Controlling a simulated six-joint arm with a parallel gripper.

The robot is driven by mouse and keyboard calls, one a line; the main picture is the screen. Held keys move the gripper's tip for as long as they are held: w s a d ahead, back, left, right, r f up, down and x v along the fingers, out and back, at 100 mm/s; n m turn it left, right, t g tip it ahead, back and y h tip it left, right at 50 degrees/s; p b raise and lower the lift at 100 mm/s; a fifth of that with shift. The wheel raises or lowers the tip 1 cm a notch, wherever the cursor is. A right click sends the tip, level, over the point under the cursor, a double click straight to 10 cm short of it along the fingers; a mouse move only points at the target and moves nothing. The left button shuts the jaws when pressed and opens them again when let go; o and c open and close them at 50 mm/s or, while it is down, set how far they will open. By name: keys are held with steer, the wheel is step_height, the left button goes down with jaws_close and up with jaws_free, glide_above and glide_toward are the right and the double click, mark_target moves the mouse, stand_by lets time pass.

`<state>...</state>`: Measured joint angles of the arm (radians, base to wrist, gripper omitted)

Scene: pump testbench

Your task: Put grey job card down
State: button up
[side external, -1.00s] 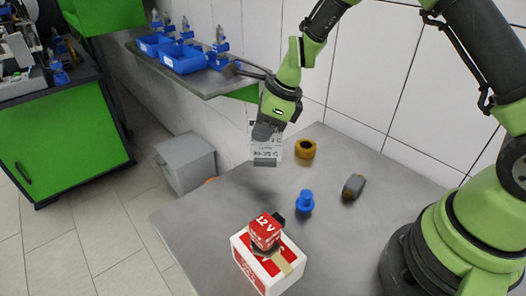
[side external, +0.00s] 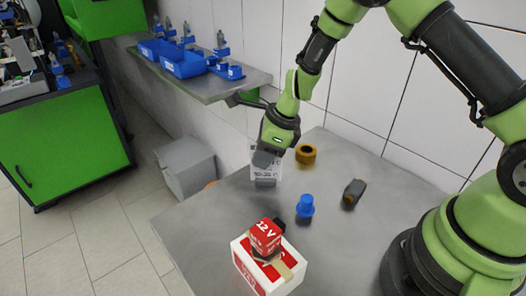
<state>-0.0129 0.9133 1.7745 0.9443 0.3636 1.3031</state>
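The job card (side external: 265,173) is a pale card with dark printed lines and a grey lower edge, near the far left edge of the grey table (side external: 215,217). It stands roughly upright below my gripper (side external: 266,160). My gripper points down at the card's upper part and appears shut on it; the fingertips are small and partly merge with the card. I cannot tell whether the card's lower edge touches the table.
A yellow-brown ring (side external: 306,154) lies just right of the card. A blue fitting (side external: 305,206) and a dark grey-and-brown part (side external: 354,193) lie farther right. A white-and-red box (side external: 268,272) carries a red 12 V block (side external: 265,237) in front. The left tabletop is clear.

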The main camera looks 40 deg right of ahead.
steer(key=shift+r, duration=0.1)
steer(key=s+d+r+n+t, duration=0.1)
steer(key=s+r+n, duration=0.5)
steer(key=r, duration=0.5)
steer(key=s+d+r+n+t, duration=0.1)
steer(key=s+r+n, duration=0.55)
steer(key=r, duration=0.45)
steer(key=s+r+n+t+h, duration=0.1)
steer(key=s+r+n+t, duration=0.1)
steer(key=s+n, duration=0.8)
steer(key=shift+s+r, duration=0.25)
steer(key=shift+s, duration=0.1)
